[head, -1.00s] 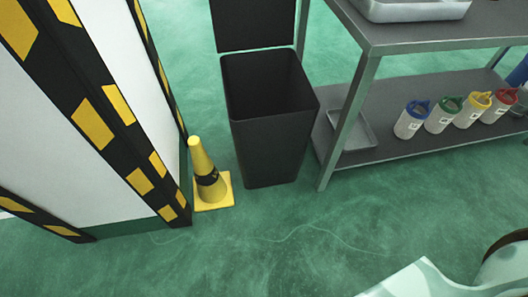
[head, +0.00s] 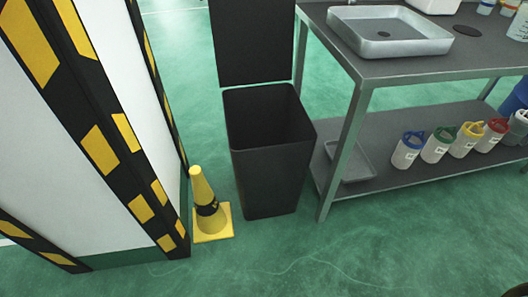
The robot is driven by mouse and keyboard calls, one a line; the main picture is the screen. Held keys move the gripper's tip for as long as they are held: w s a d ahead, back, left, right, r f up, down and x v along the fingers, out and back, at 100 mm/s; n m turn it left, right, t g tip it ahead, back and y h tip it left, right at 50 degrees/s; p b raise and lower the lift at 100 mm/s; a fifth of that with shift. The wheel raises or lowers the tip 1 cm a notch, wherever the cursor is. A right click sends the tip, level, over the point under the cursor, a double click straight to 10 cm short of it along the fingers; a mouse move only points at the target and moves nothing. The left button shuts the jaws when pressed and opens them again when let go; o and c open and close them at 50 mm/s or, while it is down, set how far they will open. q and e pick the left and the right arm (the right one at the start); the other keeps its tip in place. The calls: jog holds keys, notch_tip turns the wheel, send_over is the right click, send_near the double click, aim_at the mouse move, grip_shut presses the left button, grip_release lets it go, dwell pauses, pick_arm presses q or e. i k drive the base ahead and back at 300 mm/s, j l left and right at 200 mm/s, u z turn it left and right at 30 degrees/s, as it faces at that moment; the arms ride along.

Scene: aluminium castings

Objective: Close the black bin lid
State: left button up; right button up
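The black bin (head: 272,176) stands on the green floor in the middle of the head view, its top open and its dark inside showing. Its black lid (head: 252,42) stands upright along the bin's back edge, and its top runs out of the frame. Neither of my grippers is in the head view, and nothing touches the bin or lid.
A yellow cone (head: 207,205) stands just left of the bin, by a white pillar with black and yellow stripes (head: 99,150). A metal table (head: 400,66) with a sink tray (head: 388,31) is close on the right. Several containers with coloured lids (head: 437,145) stand on its lower shelf. The front floor is clear.

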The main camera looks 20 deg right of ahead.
aim_at(253, 41)
jog(key=i+l, duration=0.15)
jog(key=i, duration=0.25)
jog(key=i+l, duration=0.1)
jog(key=i, duration=0.3)
jog(key=i+u, duration=0.05)
